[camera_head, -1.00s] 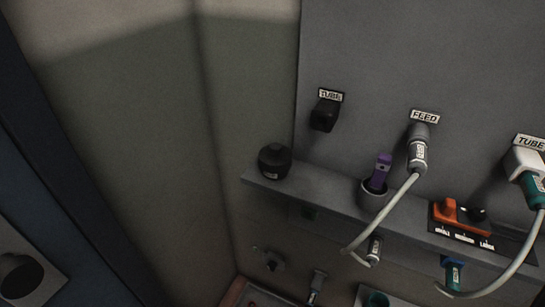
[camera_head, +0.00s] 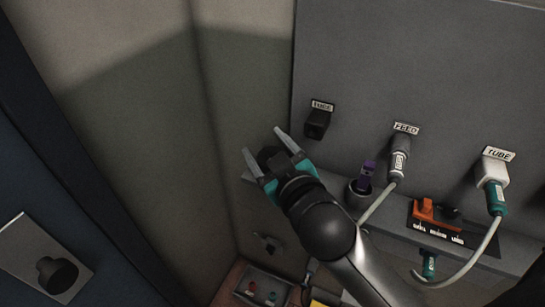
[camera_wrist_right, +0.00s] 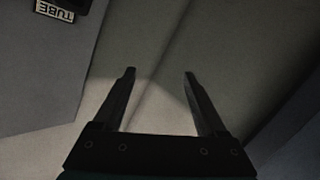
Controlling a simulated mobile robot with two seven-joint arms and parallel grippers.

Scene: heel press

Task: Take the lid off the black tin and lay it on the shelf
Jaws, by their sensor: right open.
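My right gripper (camera_head: 263,152) reaches in from the lower right, open, its fingers pointing up-left at the left end of the shelf (camera_head: 510,252). My left gripper is not in view.
A cup with a purple item (camera_head: 367,175) stands on the shelf right of my gripper. Cables hang from the FEED plug (camera_head: 399,160) and the white TUBE plug (camera_head: 494,172). A black TUBE block (camera_head: 317,124) juts from the panel above. An orange item (camera_head: 424,209) sits further right.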

